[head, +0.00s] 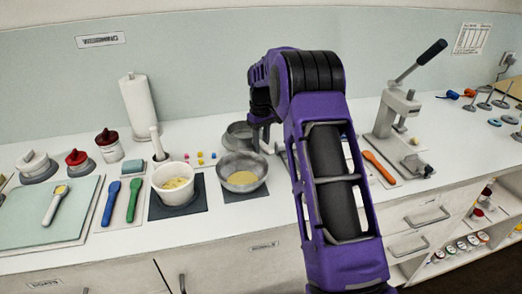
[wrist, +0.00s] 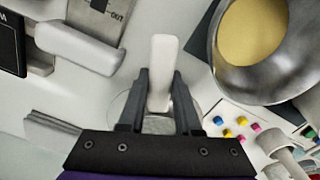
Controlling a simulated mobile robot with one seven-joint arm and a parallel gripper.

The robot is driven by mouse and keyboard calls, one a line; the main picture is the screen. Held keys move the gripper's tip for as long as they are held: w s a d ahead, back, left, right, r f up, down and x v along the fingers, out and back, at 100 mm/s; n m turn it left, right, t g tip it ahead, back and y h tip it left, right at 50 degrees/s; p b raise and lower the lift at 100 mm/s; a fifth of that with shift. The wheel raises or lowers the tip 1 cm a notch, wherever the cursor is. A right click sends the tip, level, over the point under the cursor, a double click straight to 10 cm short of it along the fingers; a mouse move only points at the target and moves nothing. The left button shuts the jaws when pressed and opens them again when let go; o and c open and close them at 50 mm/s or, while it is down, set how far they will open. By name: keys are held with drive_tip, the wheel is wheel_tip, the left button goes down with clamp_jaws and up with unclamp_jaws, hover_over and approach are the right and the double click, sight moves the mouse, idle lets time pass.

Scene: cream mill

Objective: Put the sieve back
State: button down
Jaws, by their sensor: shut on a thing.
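The sieve (head: 239,132) shows in the head view as a grey round pan behind the metal bowl, partly covered by my arm. My gripper (wrist: 159,90) is shut on a pale, flat handle (wrist: 162,52), seen between the fingers in the wrist view. A round metallic rim (wrist: 118,106), apparently the sieve's, shows behind the fingers and is mostly hidden by them. I cannot tell whether the sieve touches the counter. In the head view my gripper (head: 262,130) is small and partly hidden by my arm.
The metal bowl (head: 243,184) with yellow contents stands in front of the sieve. Small coloured cubes (head: 200,157) lie to its left. A white mortar (head: 174,190) stands left of the bowl. A lever press (head: 396,115) stands to the right of my arm.

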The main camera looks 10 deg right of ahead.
drive_tip(key=shift+f, duration=0.85)
drive_tip(key=shift+f, duration=0.1)
drive_tip(key=c, duration=0.6)
unclamp_jaws()
drive_tip(key=shift+f, duration=0.1)
wheel_tip(320, 180, up, 12)
drive_tip(key=shift+r+p, duration=0.2)
drive_tip(key=shift+p, duration=0.3)
